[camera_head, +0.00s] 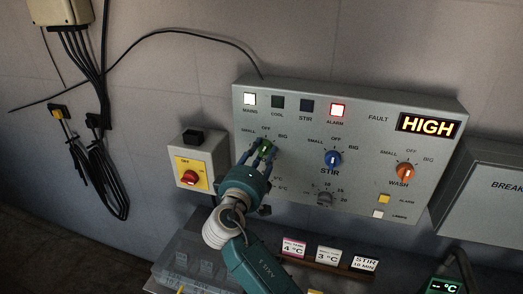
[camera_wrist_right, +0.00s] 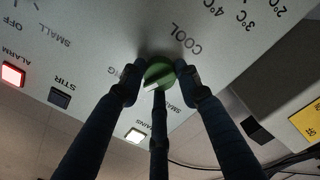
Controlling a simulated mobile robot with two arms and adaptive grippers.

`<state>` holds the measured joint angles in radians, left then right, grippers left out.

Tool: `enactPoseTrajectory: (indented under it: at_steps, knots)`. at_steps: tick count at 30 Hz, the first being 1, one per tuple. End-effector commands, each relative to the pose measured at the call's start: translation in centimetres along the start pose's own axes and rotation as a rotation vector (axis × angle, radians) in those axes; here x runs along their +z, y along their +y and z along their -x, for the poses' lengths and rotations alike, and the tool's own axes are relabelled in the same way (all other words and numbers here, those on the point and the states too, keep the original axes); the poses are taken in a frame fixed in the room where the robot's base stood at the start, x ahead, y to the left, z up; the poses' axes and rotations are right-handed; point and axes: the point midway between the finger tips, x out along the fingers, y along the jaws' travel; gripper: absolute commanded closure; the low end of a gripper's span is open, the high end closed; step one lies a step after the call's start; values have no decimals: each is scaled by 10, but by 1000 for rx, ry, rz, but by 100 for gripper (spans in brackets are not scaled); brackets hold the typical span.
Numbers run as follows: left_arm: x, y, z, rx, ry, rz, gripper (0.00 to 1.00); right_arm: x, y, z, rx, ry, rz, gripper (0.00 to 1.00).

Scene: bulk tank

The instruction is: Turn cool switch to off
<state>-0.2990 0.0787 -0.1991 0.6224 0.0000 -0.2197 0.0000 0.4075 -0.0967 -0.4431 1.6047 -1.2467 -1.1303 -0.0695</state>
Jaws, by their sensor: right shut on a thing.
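The cool switch is a green knob (camera_head: 265,146) on the grey control panel (camera_head: 380,190), with OFF marked above it, SMALL at left and BIG at right. My right gripper (camera_head: 261,152) is shut on this knob, its dark fingers around it. In the right wrist view the green knob (camera_wrist_right: 158,73) sits between the fingertips of the gripper (camera_wrist_right: 158,80), with a pale bar across its face. The COOL lamp (camera_head: 278,102) is dark. My left gripper is not in view.
The blue STIR knob (camera_head: 333,159) and orange WASH knob (camera_head: 405,173) are to the right. The MAINS lamp (camera_head: 250,99) is white, the ALARM lamp (camera_head: 337,110) red, and the display (camera_head: 428,126) reads HIGH.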

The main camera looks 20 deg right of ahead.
Motion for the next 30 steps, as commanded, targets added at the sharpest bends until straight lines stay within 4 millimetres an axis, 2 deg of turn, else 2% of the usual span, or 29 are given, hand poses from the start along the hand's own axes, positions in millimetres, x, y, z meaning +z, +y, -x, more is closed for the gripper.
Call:
enactPoseTrajectory:
  at_steps: [6, 15, 30]
  knots:
    - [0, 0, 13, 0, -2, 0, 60, 2, 3, -1, 0, -6, 181, 94]
    - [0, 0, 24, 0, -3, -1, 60, 2, 3, -2, 1, -7, 352, 94]
    - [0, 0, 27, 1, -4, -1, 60, 2, 3, -2, 4, -7, 425, 94]
